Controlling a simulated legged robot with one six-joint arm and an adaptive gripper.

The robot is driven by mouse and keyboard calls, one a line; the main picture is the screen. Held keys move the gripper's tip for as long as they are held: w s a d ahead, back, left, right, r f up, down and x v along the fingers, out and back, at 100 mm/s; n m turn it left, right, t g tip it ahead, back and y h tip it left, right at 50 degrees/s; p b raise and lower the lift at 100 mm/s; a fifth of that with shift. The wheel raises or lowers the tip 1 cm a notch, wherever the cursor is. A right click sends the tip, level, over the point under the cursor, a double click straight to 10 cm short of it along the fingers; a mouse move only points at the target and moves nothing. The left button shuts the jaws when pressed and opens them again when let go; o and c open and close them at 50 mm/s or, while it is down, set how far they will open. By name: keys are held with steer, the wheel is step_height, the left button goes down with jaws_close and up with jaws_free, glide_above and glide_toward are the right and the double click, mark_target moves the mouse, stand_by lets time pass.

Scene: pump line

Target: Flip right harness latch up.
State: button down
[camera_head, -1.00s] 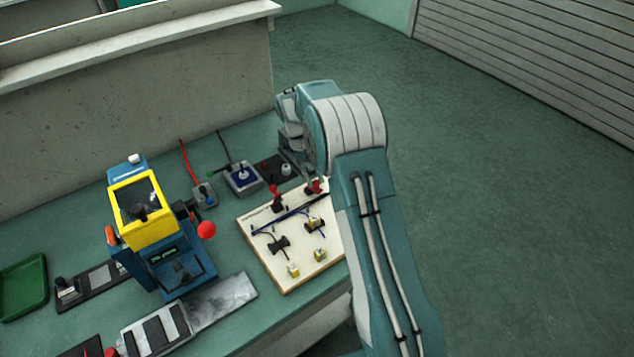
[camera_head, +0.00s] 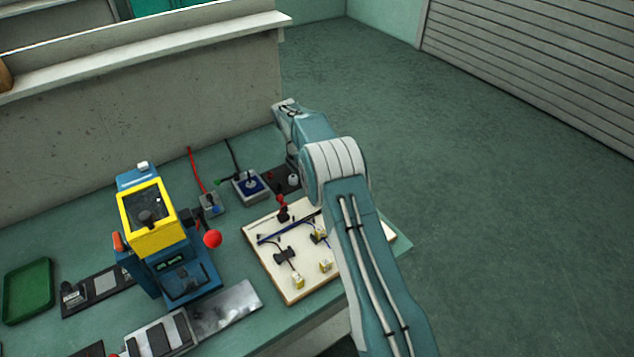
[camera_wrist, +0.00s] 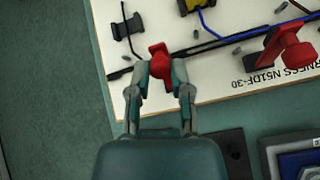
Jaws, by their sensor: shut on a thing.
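The harness board (camera_head: 262,254) is a cream panel on the teal bench, with a dark blue cable, black clips and yellow blocks on it. In the wrist view my gripper (camera_wrist: 163,85) is closed around a red latch (camera_wrist: 159,62) at the board's edge. In the head view this latch and my gripper are hidden behind my arm. The other red latch (camera_head: 283,208) stands free on the board; it also shows at the right of the wrist view (camera_wrist: 288,50). I cannot tell exactly how far the held latch is tilted.
A blue and yellow machine (camera_head: 165,240) with a red knob stands left of the board. A green tray (camera_head: 28,290) lies far left. Open floor is at the right.

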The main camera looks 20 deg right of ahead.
steer(key=c, duration=0.5)
jaws_free()
steer(key=shift+w+a, duration=0.1)
steer(key=shift+c, duration=0.2)
